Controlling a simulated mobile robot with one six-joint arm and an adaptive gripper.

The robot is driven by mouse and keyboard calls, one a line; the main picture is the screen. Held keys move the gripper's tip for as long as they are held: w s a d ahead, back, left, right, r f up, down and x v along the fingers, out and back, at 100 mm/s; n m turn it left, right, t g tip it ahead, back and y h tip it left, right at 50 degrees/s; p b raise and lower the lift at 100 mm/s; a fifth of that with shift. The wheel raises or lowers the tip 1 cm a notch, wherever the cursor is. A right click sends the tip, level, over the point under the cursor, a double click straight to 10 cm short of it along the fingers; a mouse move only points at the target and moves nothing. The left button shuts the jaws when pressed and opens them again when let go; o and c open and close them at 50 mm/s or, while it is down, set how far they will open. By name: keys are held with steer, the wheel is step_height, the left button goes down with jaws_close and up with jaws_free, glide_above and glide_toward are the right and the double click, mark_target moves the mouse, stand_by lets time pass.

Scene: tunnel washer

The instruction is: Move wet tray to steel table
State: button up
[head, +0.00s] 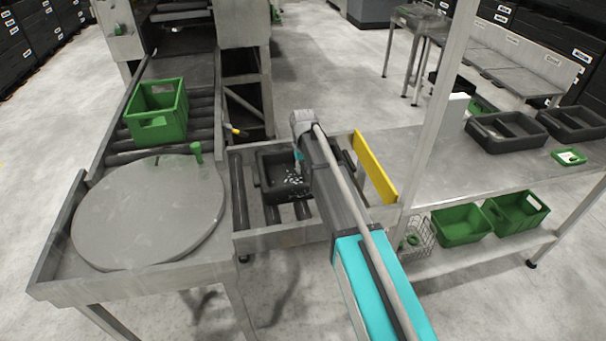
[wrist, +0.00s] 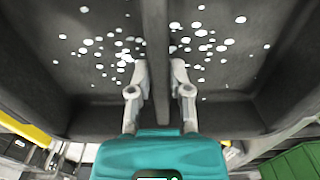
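The wet tray (head: 268,178) is a dark grey tray at the roller section between the round turntable and the steel table. White droplets dot its inside. In the wrist view the tray (wrist: 90,75) fills most of the picture, with a divider down its middle. My gripper (wrist: 160,75) has one finger on each side of this divider, close against it, and looks shut on it. In the head view my arm hides the gripper's fingers and the tray's right part. I cannot tell whether the tray rests on the rollers. The steel table (head: 437,165) is to the right.
A yellow plate (head: 375,168) stands upright at the table's left edge, beside a post (head: 440,110). Two dark trays (head: 505,133) (head: 572,123) and a small green item (head: 569,157) occupy the table's right part. A green crate (head: 157,112) is on the left rollers. The table's middle is clear.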

jaws_close()
steer(key=shift+r, duration=0.15)
step_height(320, 180, up, 3)
steer(key=p, duration=0.2)
steer(key=shift+f+p, duration=0.2)
steer(key=shift+p, duration=0.2)
steer(key=s+r+p, duration=0.1)
steer(key=r+p, duration=0.1)
steer(key=s+d+r+p, duration=0.1)
steer(key=s+r+p, duration=0.3)
steer(key=shift+d+r+p, duration=0.15)
steer(key=shift+r+p, duration=0.15)
steer(key=shift+p, duration=0.05)
steer(key=s+d+r+p, duration=0.2)
steer(key=s+r+p, duration=0.1)
steer(key=s, duration=0.5)
steer(key=shift+s+d+r, duration=0.15)
steer(key=shift+s+r, duration=0.1)
step_height(320, 180, down, 8)
steer(key=b, duration=0.7)
